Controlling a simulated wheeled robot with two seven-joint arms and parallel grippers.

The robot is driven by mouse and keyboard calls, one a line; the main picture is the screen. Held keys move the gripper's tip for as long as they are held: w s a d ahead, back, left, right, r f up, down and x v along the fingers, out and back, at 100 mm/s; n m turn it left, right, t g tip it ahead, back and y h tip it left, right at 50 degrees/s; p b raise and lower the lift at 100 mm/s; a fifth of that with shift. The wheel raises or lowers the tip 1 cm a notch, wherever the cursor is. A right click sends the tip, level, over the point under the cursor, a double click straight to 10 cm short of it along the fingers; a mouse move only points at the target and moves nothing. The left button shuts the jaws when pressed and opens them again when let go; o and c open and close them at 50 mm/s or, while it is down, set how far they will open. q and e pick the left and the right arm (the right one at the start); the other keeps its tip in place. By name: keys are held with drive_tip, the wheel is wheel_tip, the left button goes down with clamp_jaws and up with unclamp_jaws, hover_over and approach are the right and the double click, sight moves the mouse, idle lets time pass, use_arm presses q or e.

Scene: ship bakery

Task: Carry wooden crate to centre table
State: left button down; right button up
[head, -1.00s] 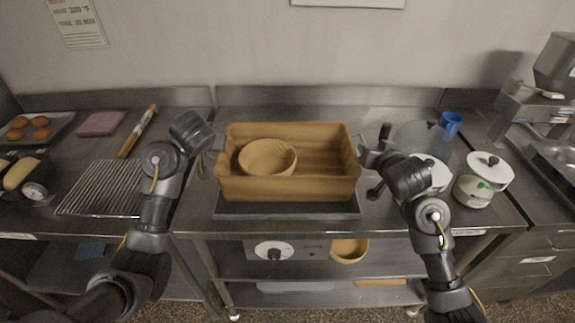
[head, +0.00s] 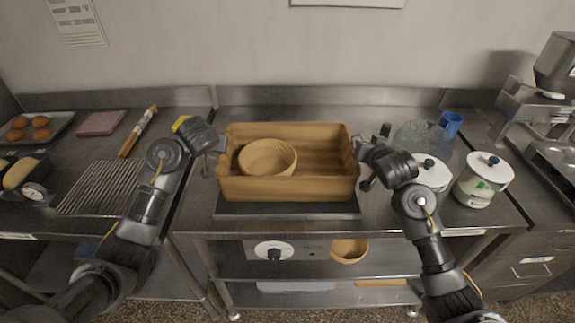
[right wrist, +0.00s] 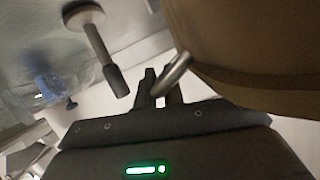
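The wooden crate (head: 290,189) is a brown, open-topped box. It sits level on a dark flat platform (head: 290,211) on the middle steel table, with a round wooden bowl (head: 267,158) inside at its left. My left gripper (head: 219,144) is at the crate's left end; its fingers are too small to read. My right gripper (head: 359,145) is at the right end. In the right wrist view its fingers (right wrist: 160,87) are close together around a metal handle bar (right wrist: 174,72) beside the crate's wall (right wrist: 240,45).
White lidded pots (head: 483,179), a clear bowl (head: 421,137) and a blue mug (head: 450,122) stand right of the crate. A wire rack (head: 98,188) and rolling pin (head: 138,131) lie on the left counter. A wall runs behind.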

use_arm(q)
drive_tip(key=shift+r, duration=0.1)
use_arm(e)
drive_tip(key=shift+r, duration=0.15)
clamp_jaws()
